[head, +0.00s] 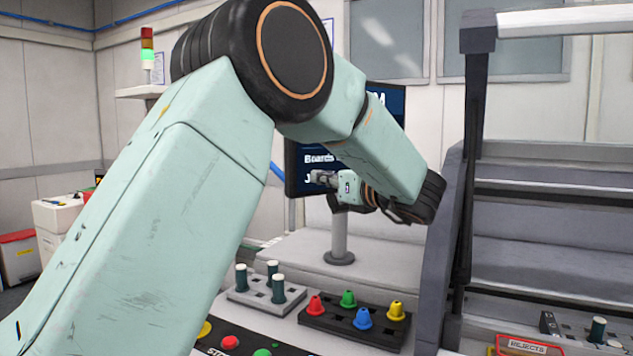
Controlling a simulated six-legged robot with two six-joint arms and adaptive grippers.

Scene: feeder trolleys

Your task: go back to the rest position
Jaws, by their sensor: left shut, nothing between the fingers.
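My left arm comes in from the left and fills much of the head view, bent high at a large dark joint. Its left gripper (318,178) is small in the picture, in front of the dark monitor screen and pointing left. It is shut and empty, in the air above the grey work surface and touching nothing that I can see. My right gripper is not in view.
A monitor (376,98) on a grey stand is partly hidden by my arm. A black tray (310,322) holds coloured cones; a grey rack (239,298) holds dark green cylinders. A red-edged "REJECTS" bin (527,345) and a grey stepped frame (560,205) stand at right.

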